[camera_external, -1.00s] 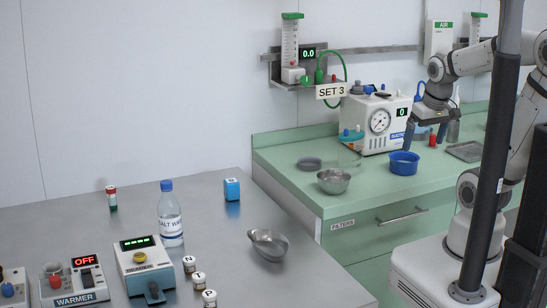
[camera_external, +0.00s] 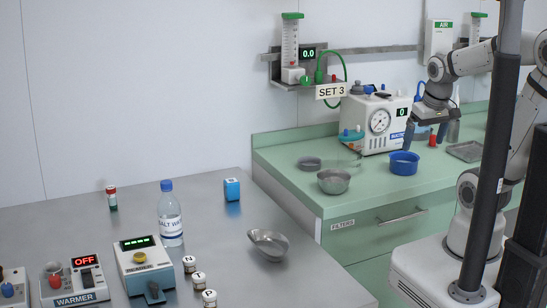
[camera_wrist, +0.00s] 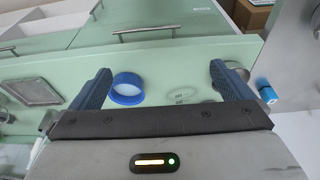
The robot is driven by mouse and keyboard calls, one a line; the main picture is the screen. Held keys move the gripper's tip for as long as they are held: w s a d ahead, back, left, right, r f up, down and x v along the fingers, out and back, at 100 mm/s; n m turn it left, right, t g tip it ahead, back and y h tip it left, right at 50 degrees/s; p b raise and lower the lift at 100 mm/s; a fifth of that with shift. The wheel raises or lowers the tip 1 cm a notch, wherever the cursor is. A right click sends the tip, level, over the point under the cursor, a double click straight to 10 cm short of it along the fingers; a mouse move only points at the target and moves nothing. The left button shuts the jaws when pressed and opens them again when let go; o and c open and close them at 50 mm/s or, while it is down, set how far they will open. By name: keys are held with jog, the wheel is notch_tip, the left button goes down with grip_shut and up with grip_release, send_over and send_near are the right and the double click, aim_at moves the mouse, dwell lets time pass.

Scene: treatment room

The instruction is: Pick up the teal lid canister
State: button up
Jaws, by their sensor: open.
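The teal lid canister (camera_external: 351,136) stands on the green counter, at the left front of the white suction unit. Its teal lid carries small coloured ports, and its body looks clear. My gripper (camera_external: 425,140) is above the counter to the right of the canister, fingers pointing down, apart from it. In the wrist view my gripper (camera_wrist: 160,80) has its two fingers wide apart, with nothing held. A pale clear round shape (camera_wrist: 183,95) shows between the fingers there; I cannot tell whether it is the canister.
The white suction unit (camera_external: 379,122) stands behind the canister. A blue bowl (camera_external: 404,164) is below my gripper, and a steel bowl (camera_external: 333,182) and dark dish (camera_external: 309,163) lie in front and to the left. A metal tray (camera_external: 465,151) lies to the right.

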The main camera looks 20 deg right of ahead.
jog(key=w+a+r+n+g+p, duration=0.15)
jog(key=w+r, duration=0.25)
jog(key=w, duration=0.9)
jog(key=n+g+p, duration=0.1)
jog(key=n+p, duration=0.1)
send_near(352, 133)
jog(key=shift+s+a+f+m, duration=0.15)
jog(key=shift+s+f+m, duration=0.1)
jog(key=shift+s+f, duration=0.1)
jog(key=shift+w+a+f, duration=0.1)
jog(key=shift+w+f, duration=0.05)
jog(key=shift+w, duration=0.1)
jog(key=shift+w+f, duration=0.1)
jog(key=shift+f, duration=0.2)
notch_tip(352, 133, down, 7)
jog(key=shift+f+p, duration=0.15)
jog(key=shift+p, duration=0.4)
jog(key=c, duration=1.1)
